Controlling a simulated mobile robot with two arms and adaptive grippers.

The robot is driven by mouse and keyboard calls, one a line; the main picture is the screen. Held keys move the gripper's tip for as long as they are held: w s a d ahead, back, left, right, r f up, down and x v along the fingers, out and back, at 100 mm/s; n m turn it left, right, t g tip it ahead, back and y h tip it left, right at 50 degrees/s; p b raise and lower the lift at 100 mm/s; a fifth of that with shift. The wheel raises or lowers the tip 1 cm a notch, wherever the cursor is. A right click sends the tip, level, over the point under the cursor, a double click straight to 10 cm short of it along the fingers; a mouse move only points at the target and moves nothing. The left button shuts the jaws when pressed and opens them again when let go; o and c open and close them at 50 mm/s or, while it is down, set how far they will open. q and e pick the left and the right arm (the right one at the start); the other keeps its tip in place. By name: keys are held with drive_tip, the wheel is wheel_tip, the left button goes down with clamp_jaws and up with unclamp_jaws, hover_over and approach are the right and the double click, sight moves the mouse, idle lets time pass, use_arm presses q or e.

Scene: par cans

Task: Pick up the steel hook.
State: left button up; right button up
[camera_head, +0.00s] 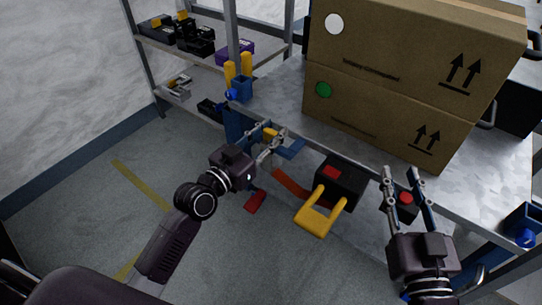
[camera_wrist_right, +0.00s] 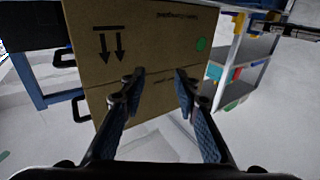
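I cannot make out a steel hook for certain in either view. My left gripper (camera_head: 267,142) is at the front left corner of the metal workbench (camera_head: 285,92), near blue and yellow parts, with its fingers apart. Whether anything lies between them is hard to tell. My right gripper (camera_head: 402,174) is open and empty in front of the bench edge, below the cardboard boxes. In the right wrist view its fingers (camera_wrist_right: 160,75) are spread apart, with the boxes beyond them.
Two stacked cardboard boxes (camera_head: 410,55) fill much of the bench top. A black tool with a yellow handle (camera_head: 320,215) is at the bench front, between my grippers. A shelf rack (camera_head: 200,75) with small items stands at the back left. The floor at left is clear.

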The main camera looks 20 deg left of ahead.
use_arm(q)
clamp_jaws()
drive_tip(key=shift+r, duration=0.1)
